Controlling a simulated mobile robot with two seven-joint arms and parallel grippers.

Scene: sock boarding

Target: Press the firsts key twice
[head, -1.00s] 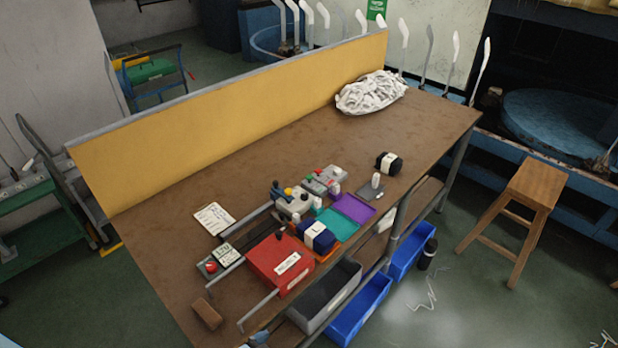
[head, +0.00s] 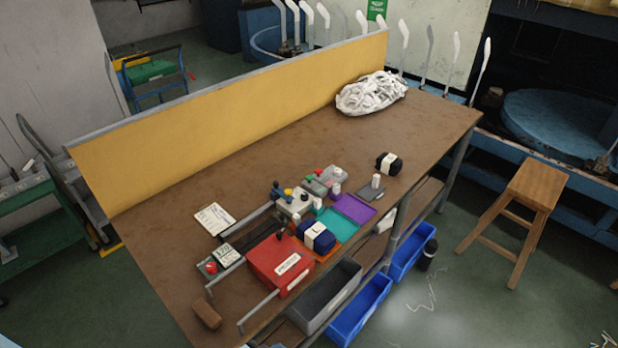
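A small grey box (head: 291,204) with blue and yellow parts on top sits near the middle of the brown workbench. Beside it is a second grey unit (head: 316,186) with small red and green parts. A keypad-like device (head: 227,256) with a red button (head: 211,267) lies at the bench's front left. The labels are too small to read, so I cannot tell which key is the firsts key. Neither of my grippers shows clearly in the head view.
A red box (head: 270,262), teal tray (head: 340,224), purple tray (head: 354,207) and dark rolled bundles (head: 316,236) crowd the front edge. A white heap (head: 371,92) lies at the back. Blue bins (head: 360,310) sit below. The bench's left middle (head: 180,225) is clear.

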